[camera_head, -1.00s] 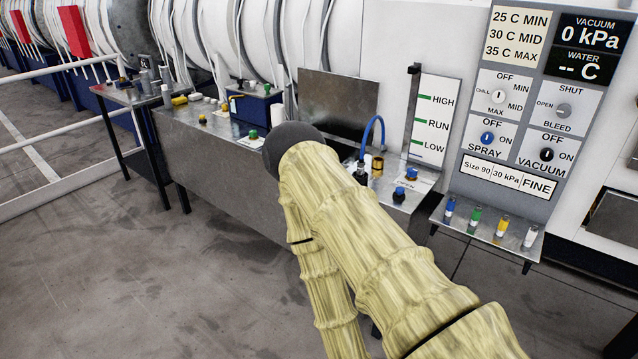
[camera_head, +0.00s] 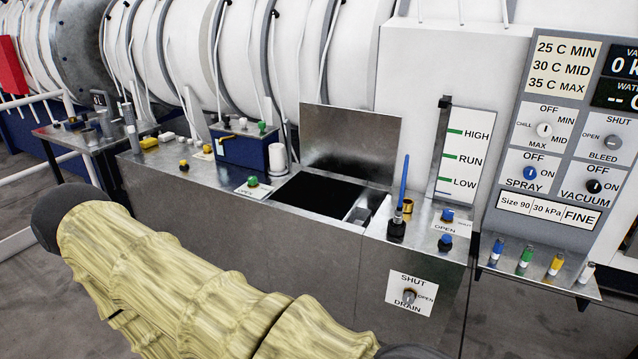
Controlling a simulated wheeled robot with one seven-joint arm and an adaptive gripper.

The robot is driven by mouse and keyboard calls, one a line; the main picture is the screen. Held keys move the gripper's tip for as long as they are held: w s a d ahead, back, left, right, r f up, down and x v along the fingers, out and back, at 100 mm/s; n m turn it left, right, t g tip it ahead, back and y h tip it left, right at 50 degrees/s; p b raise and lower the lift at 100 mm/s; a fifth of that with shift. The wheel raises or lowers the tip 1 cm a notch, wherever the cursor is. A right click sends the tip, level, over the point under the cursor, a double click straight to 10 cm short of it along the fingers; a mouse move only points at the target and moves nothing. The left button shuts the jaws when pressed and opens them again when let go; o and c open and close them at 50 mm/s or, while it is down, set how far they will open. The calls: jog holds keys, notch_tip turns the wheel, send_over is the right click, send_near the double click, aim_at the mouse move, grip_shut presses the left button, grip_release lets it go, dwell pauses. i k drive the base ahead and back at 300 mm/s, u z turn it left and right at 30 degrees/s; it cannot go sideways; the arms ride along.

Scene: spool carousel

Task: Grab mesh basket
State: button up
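I cannot make out a mesh basket for certain. A dark square tank opening (camera_head: 318,193) lies in the steel bench (camera_head: 300,245), in front of an upright steel lid (camera_head: 350,140). Its inside is too dark to read. A small grey metal piece (camera_head: 358,215) shows at the opening's right edge; I cannot tell what it is. My arm in its yellowish sleeve crosses the lower left, with a dark round joint at its far left. My gripper is not in view.
Right of the opening stand a blue rod in a black fitting (camera_head: 398,220), a brass fitting (camera_head: 407,205) and a level gauge (camera_head: 462,155). A control panel (camera_head: 555,120) stands at the right, above a shelf of small coloured bottles (camera_head: 525,258). A blue box (camera_head: 240,150) sits left of the opening.

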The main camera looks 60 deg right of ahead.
aim_at(360, 217)
jog(key=z, duration=0.35)
jog(key=i, duration=0.9)
jog(key=z, duration=0.75)
